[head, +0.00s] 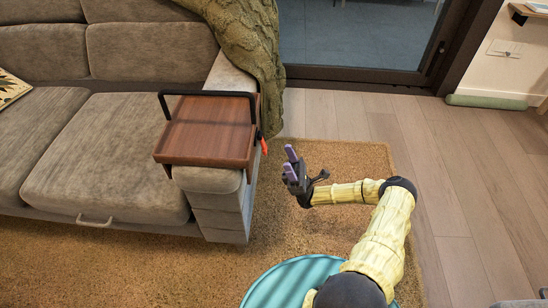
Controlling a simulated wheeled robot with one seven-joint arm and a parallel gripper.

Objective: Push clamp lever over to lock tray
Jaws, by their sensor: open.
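A brown wooden tray (205,132) with a black bar handle (207,94) rests over the sofa's right armrest. A small clamp lever with a red-orange tip (263,145) hangs at the tray's right side, pointing downward; its black base is partly hidden by the tray edge. My gripper (290,160), with purple fingertips, is open and empty. It is to the right of the tray and a little lower in the picture than the lever, apart from both. Whether the clamp is locked cannot be told.
The grey sofa (110,135) fills the left, with a green-brown throw (250,45) over its arm. A tan shag rug (120,270) covers the floor in front. A round teal surface (285,283) is at the bottom, under my arm. Bare wood floor (440,180) is free at right.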

